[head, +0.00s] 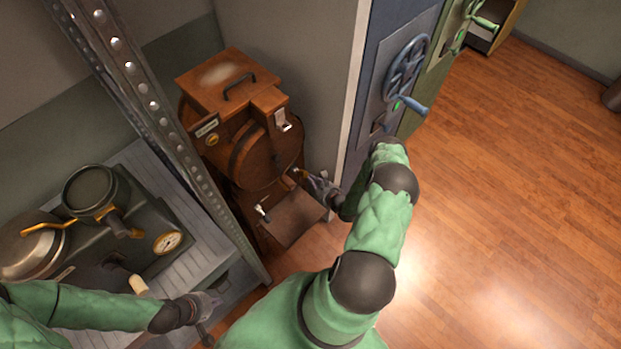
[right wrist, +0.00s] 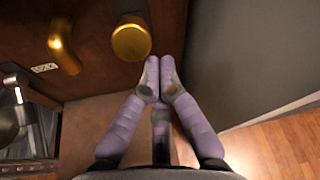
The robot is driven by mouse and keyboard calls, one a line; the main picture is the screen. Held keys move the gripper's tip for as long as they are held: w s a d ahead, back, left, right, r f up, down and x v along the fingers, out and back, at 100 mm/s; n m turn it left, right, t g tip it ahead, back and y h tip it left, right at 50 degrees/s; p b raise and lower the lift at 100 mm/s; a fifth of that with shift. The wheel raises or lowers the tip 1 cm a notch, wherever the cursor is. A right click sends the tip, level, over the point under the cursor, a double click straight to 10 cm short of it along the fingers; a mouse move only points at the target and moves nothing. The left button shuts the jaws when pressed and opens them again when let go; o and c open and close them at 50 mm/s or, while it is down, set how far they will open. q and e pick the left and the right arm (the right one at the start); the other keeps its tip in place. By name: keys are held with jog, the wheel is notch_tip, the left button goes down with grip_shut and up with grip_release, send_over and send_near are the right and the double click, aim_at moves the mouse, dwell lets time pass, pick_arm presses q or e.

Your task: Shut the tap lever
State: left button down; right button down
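The brown wooden machine (head: 250,130) stands against the wall, with a round front and a tray below. In the right wrist view, a curved brass piece (right wrist: 64,52) and a round brass knob (right wrist: 131,40) stick out from its brown front. I cannot tell which one is the tap lever. My right gripper (head: 306,178) is at the machine's lower front. Its purple fingers (right wrist: 160,65) meet at the tips just beside and below the knob, with nothing visible between them. My left gripper (head: 211,302) is low at the left, away from the machine; its finger opening is unclear.
A perforated metal post (head: 150,95) stands between my left arm and the machine. A counter (head: 195,265) with pots and a gauge is at the left. A blue door with a handwheel (head: 407,70) is right of the machine. Wooden floor (head: 500,180) is clear at right.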

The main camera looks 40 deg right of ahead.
pick_arm(q)
jog(key=shift+r+p, duration=0.3)
jog(key=shift+r, duration=0.1)
pick_arm(e)
jog(key=shift+w+r, duration=0.1)
jog(key=shift+r, duration=0.55)
pick_arm(q)
jog(key=shift+d, duration=0.1)
pick_arm(e)
jog(key=shift+w+r, duration=0.1)
jog(key=shift+r, duration=0.05)
